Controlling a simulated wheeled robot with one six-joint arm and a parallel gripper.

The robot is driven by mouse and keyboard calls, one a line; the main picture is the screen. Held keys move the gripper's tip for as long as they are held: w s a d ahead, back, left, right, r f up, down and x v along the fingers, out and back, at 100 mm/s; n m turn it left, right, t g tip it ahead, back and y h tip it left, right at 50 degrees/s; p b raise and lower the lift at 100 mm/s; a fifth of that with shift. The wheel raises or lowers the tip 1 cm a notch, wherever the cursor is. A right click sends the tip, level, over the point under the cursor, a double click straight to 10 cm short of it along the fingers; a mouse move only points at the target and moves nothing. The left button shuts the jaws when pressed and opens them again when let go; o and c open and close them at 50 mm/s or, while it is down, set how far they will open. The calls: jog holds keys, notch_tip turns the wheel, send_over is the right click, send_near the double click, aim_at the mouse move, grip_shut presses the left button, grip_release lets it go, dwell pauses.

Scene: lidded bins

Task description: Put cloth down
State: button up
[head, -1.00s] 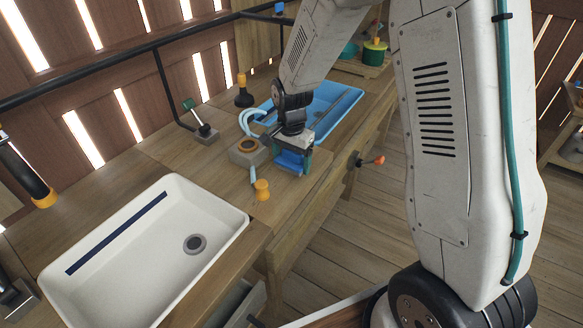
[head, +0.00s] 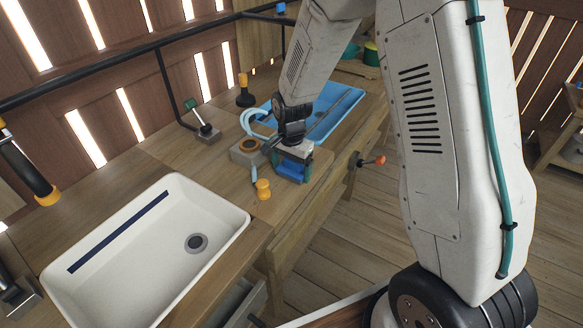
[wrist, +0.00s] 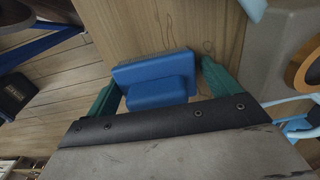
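A blue two-tiered, block-like piece (wrist: 155,80) lies on the wooden counter between my fingers in the wrist view. It also shows under the gripper in the head view (head: 291,171).
A white sink (head: 85,240) is at the lower left and a blue basin (head: 335,112) lies behind my gripper. A yellow knob-like piece (head: 263,189), a grey block with an orange ring (head: 248,150) and a lever (head: 203,130) stand close on the left.

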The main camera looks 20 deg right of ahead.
jog(key=shift+s+d+f, duration=0.2)
jog(key=shift+s+f, duration=0.2)
jog(key=shift+r, duration=0.2)
jog(key=r, duration=1.1)
jog(key=shift+w+r, duration=0.2)
jog(key=shift+w, duration=0.05)
jog(key=shift+r, duration=0.6)
jog(key=shift+s+r, duration=0.2)
jog(key=shift+r, duration=0.1)
jog(key=s+d+r+n, duration=0.1)
jog(key=s+r+n, duration=0.2)
jog(key=s, duration=0.7)
jog(key=s+d+r+n, duration=0.1)
jog(key=s+r+n, duration=0.3)
jog(key=s, duration=0.5)
jog(key=s+d+r+n+t, duration=0.1)
jog(key=s+r+n, duration=0.2)
jog(key=s+r, duration=0.4)
jog(key=s, duration=0.3)
jog(key=shift+s+n, duration=0.35)
jog(key=shift+n, duration=0.05)
